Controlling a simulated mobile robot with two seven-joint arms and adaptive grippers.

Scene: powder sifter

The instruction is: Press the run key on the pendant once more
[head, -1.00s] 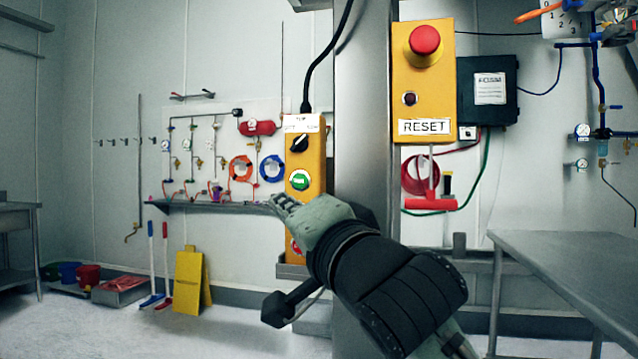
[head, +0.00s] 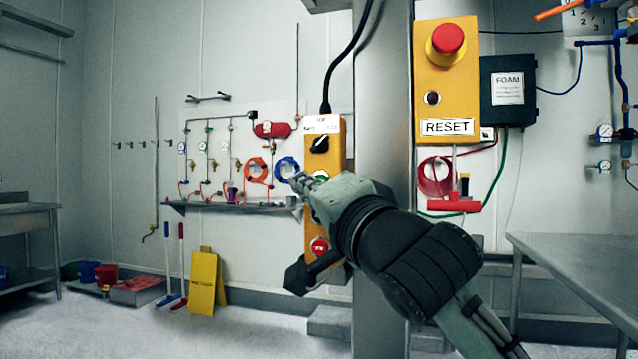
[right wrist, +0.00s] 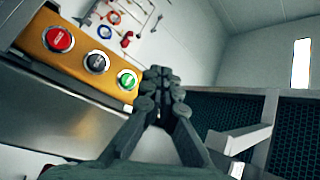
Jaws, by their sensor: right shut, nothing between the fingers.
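The yellow pendant (head: 312,228) hangs on a black cable in front of the steel column in the head view. It has a black selector (head: 319,143) at the top, a green key (head: 320,176) partly hidden by my right gripper, and a red key (head: 319,246) lower down. My right gripper (head: 301,183) is shut and empty, its fingertips close to the green key. In the right wrist view the shut fingertips (right wrist: 162,84) are just right of the green key (right wrist: 127,79); contact cannot be told. A dark key (right wrist: 97,62) and the red key (right wrist: 59,39) lie further left.
A yellow RESET box (head: 447,85) with a red mushroom button is on the column to the right. A steel table (head: 590,265) stands at the right. A wall shelf (head: 230,207) with hoses above is behind. A yellow floor sign (head: 205,283) stands at the left.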

